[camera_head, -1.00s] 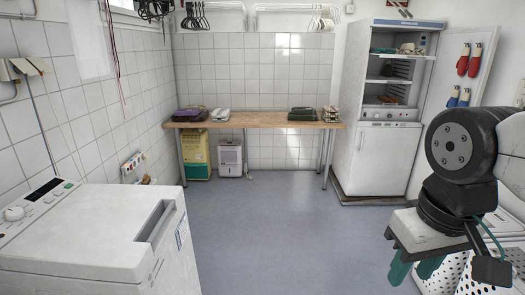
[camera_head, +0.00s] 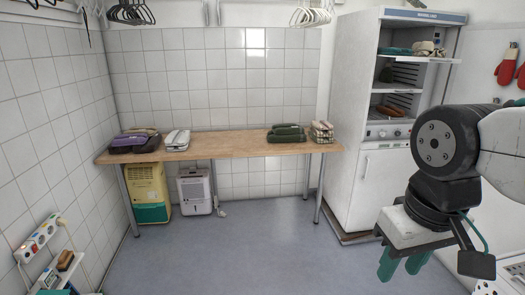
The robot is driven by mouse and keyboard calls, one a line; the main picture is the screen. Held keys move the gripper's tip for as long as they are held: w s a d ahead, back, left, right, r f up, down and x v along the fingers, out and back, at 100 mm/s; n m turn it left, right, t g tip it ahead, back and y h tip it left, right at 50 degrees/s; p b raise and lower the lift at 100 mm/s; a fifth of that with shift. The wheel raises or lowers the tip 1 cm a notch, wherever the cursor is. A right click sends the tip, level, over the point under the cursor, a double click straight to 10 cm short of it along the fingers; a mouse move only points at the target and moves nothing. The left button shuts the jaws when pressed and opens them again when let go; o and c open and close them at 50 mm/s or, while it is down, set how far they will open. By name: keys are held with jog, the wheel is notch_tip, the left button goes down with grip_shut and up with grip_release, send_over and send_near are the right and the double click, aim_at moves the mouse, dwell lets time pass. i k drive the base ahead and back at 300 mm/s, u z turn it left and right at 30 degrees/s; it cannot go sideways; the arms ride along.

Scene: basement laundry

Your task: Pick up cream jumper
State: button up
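Several folded garments lie on a wooden table along the back wall. A pale grey-white folded piece (camera_head: 177,140) lies left of centre, and a cream stack with darker bands (camera_head: 322,132) lies at the right end. A whitish patterned bundle (camera_head: 427,48) also sits on the cabinet's upper shelf. I cannot tell which of these is the cream jumper. My gripper (camera_head: 403,266) hangs at the lower right with its two green fingers apart and nothing between them. It is well in front of the table and cabinet, touching neither.
The wooden table (camera_head: 225,145) also bears a purple and black pile (camera_head: 135,141) and a green pile (camera_head: 286,133). A yellow-green box (camera_head: 149,193) and a white dehumidifier (camera_head: 195,191) stand under it. The open white cabinet (camera_head: 381,185) is at right. The floor (camera_head: 235,255) ahead is clear.

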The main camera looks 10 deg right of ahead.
aim_at(425, 48)
jog(key=z, duration=0.55)
jog(key=i, duration=2)
jog(key=z, duration=0.7)
